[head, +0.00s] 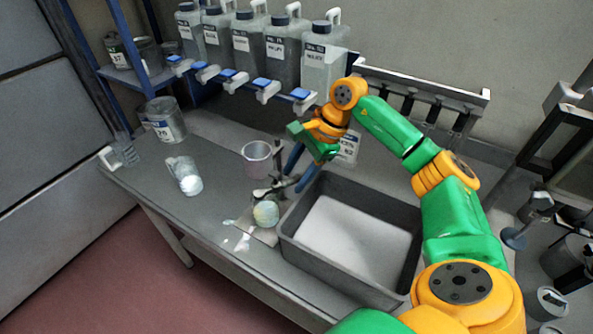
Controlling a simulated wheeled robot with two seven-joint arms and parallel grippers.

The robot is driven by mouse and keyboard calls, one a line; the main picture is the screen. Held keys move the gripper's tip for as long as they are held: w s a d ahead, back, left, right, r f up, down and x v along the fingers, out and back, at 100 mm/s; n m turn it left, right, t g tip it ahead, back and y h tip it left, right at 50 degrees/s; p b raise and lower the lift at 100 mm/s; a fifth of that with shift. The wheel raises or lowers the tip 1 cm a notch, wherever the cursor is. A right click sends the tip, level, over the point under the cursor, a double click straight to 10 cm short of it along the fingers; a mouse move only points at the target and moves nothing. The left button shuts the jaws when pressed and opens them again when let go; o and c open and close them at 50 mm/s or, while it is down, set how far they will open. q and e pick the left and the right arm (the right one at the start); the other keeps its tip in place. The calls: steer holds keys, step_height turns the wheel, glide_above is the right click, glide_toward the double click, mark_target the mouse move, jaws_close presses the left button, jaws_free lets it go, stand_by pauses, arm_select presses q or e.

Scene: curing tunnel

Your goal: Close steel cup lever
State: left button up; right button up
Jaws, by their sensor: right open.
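My right gripper (301,170) has two blue fingers, spread apart and pointing down, with nothing seen between them. It is above the counter, just behind the grey tray's left back corner. A small dark stand (275,188) with a metal clamp-like part is just left of the fingers; whether they touch is unclear. A pale round vessel (266,214) is in front of the stand, on a light plate. A pinkish translucent cup (257,160) is behind it. I cannot clearly make out a steel cup or its lever. My left gripper is not in view.
A grey tray (290,238) with a white inside stands right of the stand. Several jugs (285,45) line the back shelf, with blue-topped taps (267,88) below. A clear jug (185,175) and a labelled tin (166,120) are at left. Counter between is clear.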

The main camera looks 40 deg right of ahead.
steer(key=shift+w+f, duration=0.1)
steer(key=shift+c, duration=1)
jaws_close()
steer(key=shift+s+a+m+t+h+b, duration=0.1)
steer(key=shift+s+m+t+h+b, duration=0.25)
steer(key=shift+m+b, duration=0.7)
steer(key=m, duration=0.1)
steer(key=s+m+t+b, duration=0.1)
steer(key=shift+a+m+h, duration=0.3)
steer(key=shift+m+h, duration=0.05)
steer(key=shift+s+a+r+m+t+h+b, duration=0.1)
steer(key=shift+s+a+m+h+b, duration=0.3)
steer(key=shift+m, duration=0.85)
steer(key=shift+s+a+r+m+t+h+b, duration=0.15)
steer(key=shift+a+m+h, duration=0.4)
steer(key=shift+m, duration=0.65)
steer(key=shift+s+a+m+t+h+b, duration=0.1)
steer(key=shift+s+a+m+h+b, duration=0.3)
steer(key=shift+m, duration=0.85)
steer(key=shift+w+d, duration=0.1)
